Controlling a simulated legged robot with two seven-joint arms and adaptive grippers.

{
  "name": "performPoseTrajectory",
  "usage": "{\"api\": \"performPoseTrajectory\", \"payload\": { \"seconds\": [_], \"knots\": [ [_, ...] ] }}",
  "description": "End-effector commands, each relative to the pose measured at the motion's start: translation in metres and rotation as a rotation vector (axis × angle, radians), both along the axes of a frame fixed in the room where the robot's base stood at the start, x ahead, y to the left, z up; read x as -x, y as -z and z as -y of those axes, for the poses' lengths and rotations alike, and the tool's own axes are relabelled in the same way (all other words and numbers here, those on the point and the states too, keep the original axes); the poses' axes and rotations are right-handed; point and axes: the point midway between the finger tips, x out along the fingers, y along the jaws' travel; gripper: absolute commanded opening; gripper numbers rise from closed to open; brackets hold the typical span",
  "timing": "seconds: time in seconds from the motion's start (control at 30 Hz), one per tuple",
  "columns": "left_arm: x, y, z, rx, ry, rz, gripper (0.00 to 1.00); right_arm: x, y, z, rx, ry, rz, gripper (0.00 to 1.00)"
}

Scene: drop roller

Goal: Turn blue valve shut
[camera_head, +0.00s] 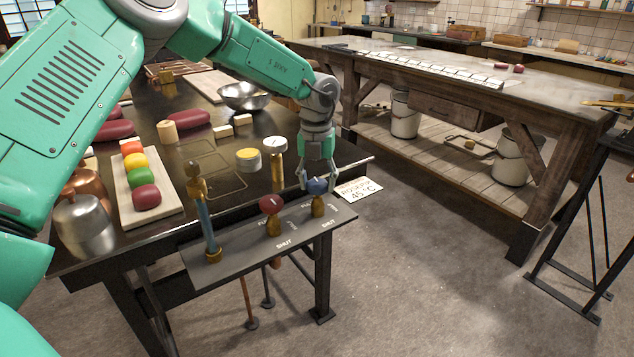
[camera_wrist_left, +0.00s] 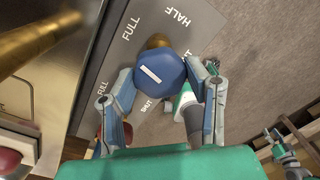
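The blue valve (camera_head: 317,186) is the right-hand knob on a dark label plate (camera_head: 240,252) at the bench's front edge. My left gripper (camera_head: 317,181) reaches down over it. In the left wrist view the blue knob (camera_wrist_left: 161,84) sits between the two open fingers. The left finger is at its rim; contact is unclear. A gap shows on the right. Its white mark lies toward the upper left of the knob. FULL and HALF show above it; the lettering at its right is partly covered. A gripper-like part (camera_wrist_left: 280,148), possibly my right gripper, shows at lower right.
A red valve (camera_head: 271,204) stands just left of the blue one, and a tall blue-grey pipe (camera_head: 207,228) further left. Behind are a brass post (camera_head: 277,160), a yellow-topped tin (camera_head: 248,160) and a metal bowl (camera_head: 243,96). Open floor lies to the right.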

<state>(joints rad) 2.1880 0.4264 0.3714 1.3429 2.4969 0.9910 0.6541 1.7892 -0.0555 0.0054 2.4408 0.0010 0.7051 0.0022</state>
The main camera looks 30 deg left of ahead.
Motion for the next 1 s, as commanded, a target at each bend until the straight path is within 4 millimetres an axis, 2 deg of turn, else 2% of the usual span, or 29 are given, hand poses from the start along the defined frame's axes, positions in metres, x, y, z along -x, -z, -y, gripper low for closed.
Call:
{"api": "performPoseTrajectory", "payload": {
  "seconds": [0.03,0.73,1.0],
  "knots": [
    [0.0017,0.0043,-0.0065,-0.017,-0.004,-0.009,0.14,0.0000,0.0003,0.0001,0.000,0.000,0.000,0.40],
    [0.0028,0.0059,-0.0038,-0.020,-0.003,-0.015,0.14,0.0000,0.0004,0.0003,0.000,0.001,0.000,0.40],
    [0.0030,0.0048,-0.0037,-0.019,0.050,-0.015,0.14,0.0000,-0.0077,0.0004,0.001,0.001,0.000,0.40]
  ]
}}
